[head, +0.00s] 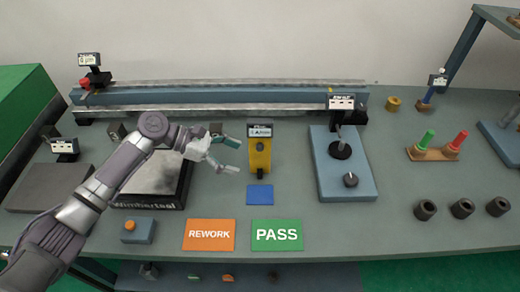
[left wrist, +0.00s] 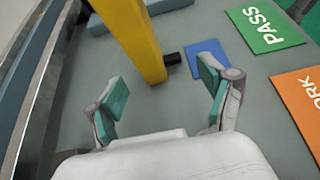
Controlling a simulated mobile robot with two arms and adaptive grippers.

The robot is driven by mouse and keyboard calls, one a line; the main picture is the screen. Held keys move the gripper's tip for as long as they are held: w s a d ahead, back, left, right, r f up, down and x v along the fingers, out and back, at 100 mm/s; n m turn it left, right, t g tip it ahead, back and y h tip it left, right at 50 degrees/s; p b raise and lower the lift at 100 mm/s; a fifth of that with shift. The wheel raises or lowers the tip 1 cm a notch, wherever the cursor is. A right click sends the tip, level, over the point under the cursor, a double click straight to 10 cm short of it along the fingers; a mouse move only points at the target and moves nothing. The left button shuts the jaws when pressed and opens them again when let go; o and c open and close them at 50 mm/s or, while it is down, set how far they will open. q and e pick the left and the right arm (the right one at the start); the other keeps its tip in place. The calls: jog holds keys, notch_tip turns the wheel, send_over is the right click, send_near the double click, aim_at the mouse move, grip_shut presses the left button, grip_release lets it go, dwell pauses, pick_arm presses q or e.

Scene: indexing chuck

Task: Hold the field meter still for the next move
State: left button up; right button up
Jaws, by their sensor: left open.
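The yellow field meter (head: 260,158) stands upright on the bench near the middle, with a dark display at its top and a dark knob on its front. Its yellow side also shows in the left wrist view (left wrist: 136,38), beyond the fingertips. My left gripper (head: 232,155) is open just left of the meter, its fingers pointing toward it. In the left wrist view the two green-padded fingers (left wrist: 165,95) are spread apart with nothing between them; the meter appears ahead of the gap. My right gripper is not in view.
A blue square (head: 260,195) lies in front of the meter, with orange REWORK (head: 209,235) and green PASS (head: 277,235) cards nearer the front edge. A blue fixture with a lever (head: 345,185) stands to the right. A long rail (head: 220,97) runs along the back.

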aim_at(256, 173)
pick_arm(q)
jog(key=b+x, duration=0.1)
jog(key=x, duration=0.2)
jog(key=shift+f+b, duration=0.25)
jog(key=shift+b, duration=0.05)
jog(key=shift+d+f+p, duration=0.15)
jog(key=shift+d+p, duration=0.55)
jog(key=shift+d, duration=0.25)
jog(key=shift+x, duration=0.95)
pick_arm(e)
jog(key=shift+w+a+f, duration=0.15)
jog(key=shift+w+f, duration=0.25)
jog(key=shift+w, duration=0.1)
pick_arm(q)
jog(key=shift+a+f, duration=0.1)
jog(key=c, duration=0.7)
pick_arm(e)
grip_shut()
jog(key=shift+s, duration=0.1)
